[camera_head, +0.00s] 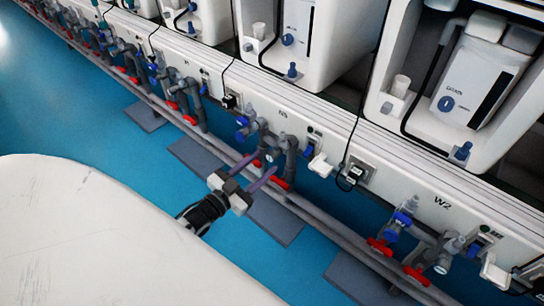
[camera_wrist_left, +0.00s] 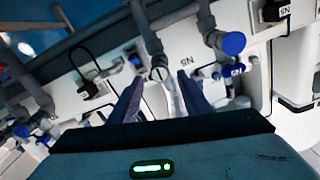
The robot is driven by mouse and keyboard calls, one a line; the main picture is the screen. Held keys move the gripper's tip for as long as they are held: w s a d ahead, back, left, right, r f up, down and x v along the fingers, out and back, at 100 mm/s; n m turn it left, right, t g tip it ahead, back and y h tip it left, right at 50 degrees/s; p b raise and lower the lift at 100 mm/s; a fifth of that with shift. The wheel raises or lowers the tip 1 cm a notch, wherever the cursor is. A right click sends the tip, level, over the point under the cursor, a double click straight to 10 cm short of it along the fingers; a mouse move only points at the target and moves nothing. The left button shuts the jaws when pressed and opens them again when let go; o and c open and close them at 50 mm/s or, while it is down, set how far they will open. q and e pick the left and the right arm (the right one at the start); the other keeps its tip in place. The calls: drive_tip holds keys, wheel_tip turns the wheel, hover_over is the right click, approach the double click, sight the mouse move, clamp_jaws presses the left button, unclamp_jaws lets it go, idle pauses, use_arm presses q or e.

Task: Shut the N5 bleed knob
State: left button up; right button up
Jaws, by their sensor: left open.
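The N5 station (camera_head: 283,113) is a white panel section with grey pipes, blue knobs and red handles. A small round pale knob with a dark line across its face (camera_wrist_left: 158,74) ends a grey pipe; I take it as the bleed knob. It also shows small in the head view (camera_head: 269,157). My left gripper (camera_head: 258,168) is open, its two dark fingers reaching to the N5 pipes. In the left wrist view the fingers (camera_wrist_left: 161,80) stand on both sides of the knob, with gaps visible. Whether they touch it I cannot tell. My right gripper is not in view.
Red handles (camera_head: 278,182) sit low on the N5 pipes, close to the fingers. Blue knobs (camera_head: 242,135) are just left, and a blue-and-white fitting (camera_head: 319,164) is right. The W2 pipes (camera_head: 420,245) stand farther right. Blue floor (camera_head: 150,160) lies open in front.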

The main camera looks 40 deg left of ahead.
sight(270, 158)
use_arm(q)
drive_tip(key=w+b, duration=0.1)
drive_tip(key=w, duration=0.4)
drive_tip(key=shift+w+d, duration=0.1)
drive_tip(key=shift+d, duration=0.1)
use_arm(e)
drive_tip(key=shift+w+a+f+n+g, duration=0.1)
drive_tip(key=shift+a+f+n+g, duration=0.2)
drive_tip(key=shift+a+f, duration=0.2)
use_arm(q)
drive_tip(key=c, duration=1.1)
drive_tip(key=shift+o, duration=0.3)
